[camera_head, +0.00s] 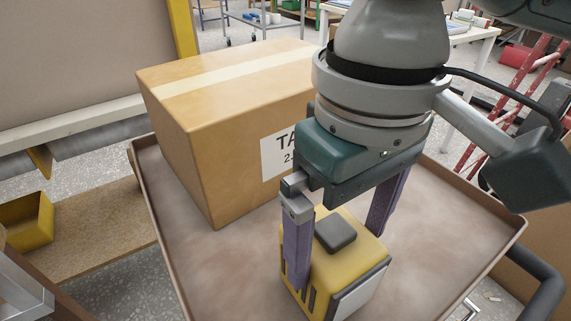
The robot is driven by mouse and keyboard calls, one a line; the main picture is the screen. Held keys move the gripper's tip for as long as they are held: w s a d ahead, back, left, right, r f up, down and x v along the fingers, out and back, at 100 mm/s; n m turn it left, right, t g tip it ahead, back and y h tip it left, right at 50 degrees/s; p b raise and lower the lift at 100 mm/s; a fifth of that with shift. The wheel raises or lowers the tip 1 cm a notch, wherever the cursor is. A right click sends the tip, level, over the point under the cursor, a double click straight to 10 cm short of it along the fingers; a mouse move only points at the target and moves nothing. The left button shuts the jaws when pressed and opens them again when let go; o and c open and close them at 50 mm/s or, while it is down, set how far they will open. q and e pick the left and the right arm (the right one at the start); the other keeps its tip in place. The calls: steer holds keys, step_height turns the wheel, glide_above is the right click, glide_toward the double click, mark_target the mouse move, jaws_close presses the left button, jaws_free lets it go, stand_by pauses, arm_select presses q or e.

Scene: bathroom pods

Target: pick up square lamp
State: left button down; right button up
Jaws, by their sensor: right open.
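The square lamp (362,261) is a yellow box with a dark square knob on top, dark edging and a pale panel at its front right. It stands upright on the brown tray (225,263). My right gripper (336,237) points down over it, open. One purple-padded finger is at the lamp's left side, overlapping it in the picture. The other finger is at its far right, partly behind the lamp's top. I cannot tell whether either finger touches the lamp. My left gripper is not in view.
A large taped cardboard box (215,120) stands on the tray behind and left of the lamp. The tray has a raised rim, with bare room to the lamp's left and right. A yellow bin (28,222) sits at the far left. A red ladder (520,85) stands at back right.

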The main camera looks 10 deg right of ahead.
steer(key=f, duration=0.3)
steer(key=f+b, duration=0.1)
steer(key=f, duration=0.1)
steer(key=shift+w+a+f, duration=0.15)
steer(key=shift+w+a, duration=0.1)
steer(key=shift+c, duration=0.4)
steer(key=c, duration=1.3)
steer(key=shift+c, duration=0.8)
steer(key=shift+r, duration=0.2)
